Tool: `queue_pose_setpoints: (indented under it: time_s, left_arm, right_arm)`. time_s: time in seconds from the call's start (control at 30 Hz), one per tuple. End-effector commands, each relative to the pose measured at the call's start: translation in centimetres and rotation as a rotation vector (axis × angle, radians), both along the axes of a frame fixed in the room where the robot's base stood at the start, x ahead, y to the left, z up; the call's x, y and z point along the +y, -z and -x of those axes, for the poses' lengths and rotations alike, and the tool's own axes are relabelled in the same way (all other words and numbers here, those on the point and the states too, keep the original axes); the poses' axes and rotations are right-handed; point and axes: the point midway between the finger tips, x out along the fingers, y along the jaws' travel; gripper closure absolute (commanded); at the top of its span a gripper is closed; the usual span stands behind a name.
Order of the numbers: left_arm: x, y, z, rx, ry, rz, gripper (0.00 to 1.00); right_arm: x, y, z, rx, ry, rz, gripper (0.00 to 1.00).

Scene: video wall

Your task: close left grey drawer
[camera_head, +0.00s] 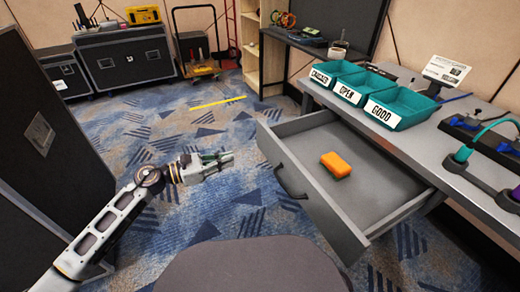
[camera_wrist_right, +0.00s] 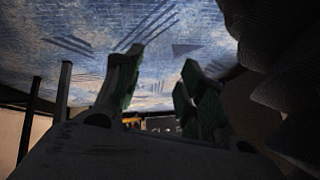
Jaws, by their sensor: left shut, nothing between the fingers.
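The grey drawer (camera_head: 305,193) stands pulled out from under the grey workbench on the right in the head view. Its front panel with a dark curved handle (camera_head: 291,183) faces my left arm. My right gripper (camera_wrist_right: 162,75) shows only in the right wrist view. Its fingers are spread, with nothing visible between them and patterned carpet beyond.
A dark rounded surface (camera_head: 250,268) lies at the bottom centre. A black case (camera_head: 50,125) stands at the left.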

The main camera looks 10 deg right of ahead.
Motion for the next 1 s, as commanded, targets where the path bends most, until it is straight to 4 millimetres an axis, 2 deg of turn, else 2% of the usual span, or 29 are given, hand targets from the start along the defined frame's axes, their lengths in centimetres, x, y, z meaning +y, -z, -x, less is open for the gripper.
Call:
queue_pose_setpoints:
  time_s: [0.77, 1.0]
  left_arm:
    - [-0.05, -0.09, -0.45, 0.030, -0.036, 0.066, 1.00]
    - [-0.68, -0.15, -0.69, 0.030, -0.036, 0.067, 1.00]
  right_arm:
    - [0.33, -0.49, -0.06, -0.017, 0.000, -0.018, 0.60]
    - [0.27, -0.72, -0.04, -0.014, 0.001, -0.014, 0.60]
